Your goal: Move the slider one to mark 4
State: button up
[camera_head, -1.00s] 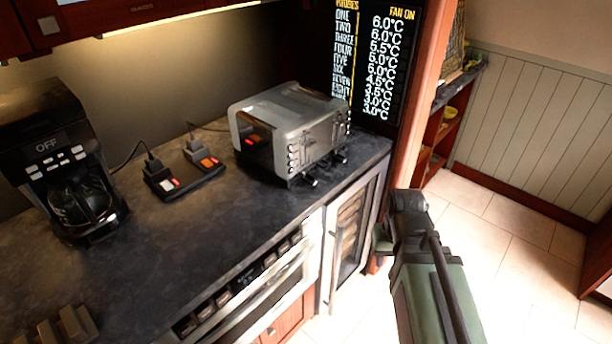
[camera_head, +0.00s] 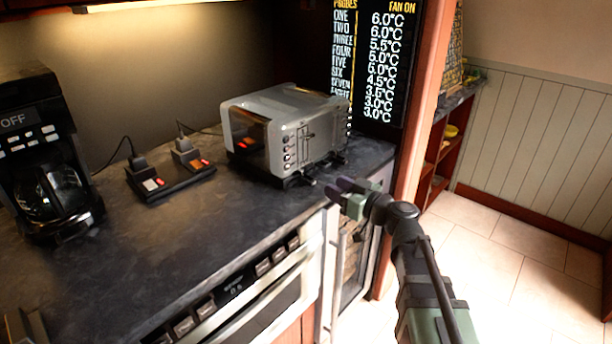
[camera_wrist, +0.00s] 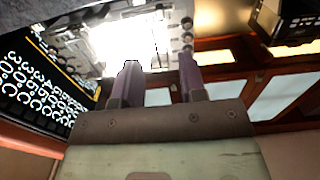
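A silver toaster (camera_head: 268,103) stands at the far right of the dark counter. Its front panel (camera_head: 311,143) carries knobs, slots and two dark levers low down. I cannot make out which part is slider one, nor any mark numbers. My gripper (camera_head: 338,188) is in front of the toaster, near its lower right side and apart from it as far as I can see. In the wrist view my two purple fingers (camera_wrist: 159,78) are spread with nothing between them. The toaster's front (camera_wrist: 100,45) shows there beyond the fingertips, partly washed out by bright light.
A coffee maker (camera_head: 45,150) stands at the left. A power strip (camera_head: 168,183) with plugs lies left of the toaster. A lit temperature board (camera_head: 368,65) is behind it. Oven buttons (camera_head: 235,290) run below the counter edge. Open floor lies at right.

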aim_at(303, 171)
jog(key=x, duration=1)
jog(key=shift+w+a, duration=0.2)
jog(key=shift+a, duration=0.15)
grip_shut()
